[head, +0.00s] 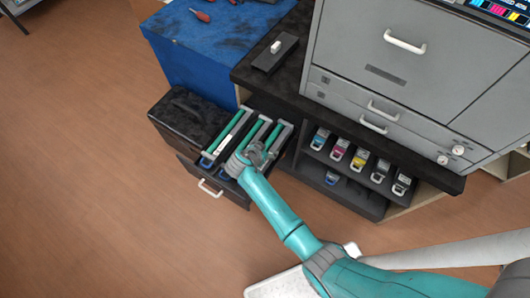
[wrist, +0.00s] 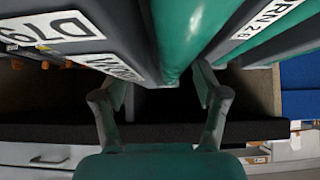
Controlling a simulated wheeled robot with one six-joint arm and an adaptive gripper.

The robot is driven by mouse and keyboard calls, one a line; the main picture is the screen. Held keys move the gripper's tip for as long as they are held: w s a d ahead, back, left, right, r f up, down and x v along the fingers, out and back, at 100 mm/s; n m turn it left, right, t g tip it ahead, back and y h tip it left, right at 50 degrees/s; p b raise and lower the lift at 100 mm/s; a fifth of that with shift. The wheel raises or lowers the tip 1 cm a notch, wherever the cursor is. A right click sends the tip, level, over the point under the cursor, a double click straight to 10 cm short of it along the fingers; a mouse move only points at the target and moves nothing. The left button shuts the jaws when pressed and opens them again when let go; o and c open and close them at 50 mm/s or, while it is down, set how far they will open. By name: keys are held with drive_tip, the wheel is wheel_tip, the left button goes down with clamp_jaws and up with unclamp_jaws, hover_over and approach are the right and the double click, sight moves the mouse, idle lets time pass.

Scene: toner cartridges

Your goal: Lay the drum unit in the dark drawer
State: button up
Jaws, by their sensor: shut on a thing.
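A drum unit (head: 256,131), long and dark grey with a green roller, is between the fingers of my gripper (head: 256,154). In the wrist view its green roller (wrist: 181,38) runs away from me between the fingertips (wrist: 160,88), which are shut on it. The dark drawer (head: 235,196) is pulled out and has a pale handle. Similar long units with green rollers lie side by side with the held one, over the drawer. The wrist view shows labelled units close on both sides. My gripper hides part of the drawer, and I cannot tell whether the held unit touches its floor.
A dark-topped cabinet (head: 188,112) stands left of the drawer, with a blue bench (head: 215,38) behind. A grey printer (head: 400,60) stands on a dark counter at right. A shelf under it holds several colored cartridges (head: 358,162). The brown floor is clear at left.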

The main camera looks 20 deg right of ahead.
drive_tip(key=shift+w+a+f, duration=0.2)
drive_tip(key=shift+w+f, duration=0.05)
drive_tip(key=shift+w, duration=0.05)
drive_tip(key=shift+f, duration=1.4)
drive_tip(key=o, duration=1.4)
drive_tip(key=shift+f, duration=0.1)
drive_tip(key=shift+o, duration=0.2)
drive_tip(key=shift+s, duration=0.1)
drive_tip(key=v, duration=0.7)
drive_tip(key=shift+s+a, duration=0.1)
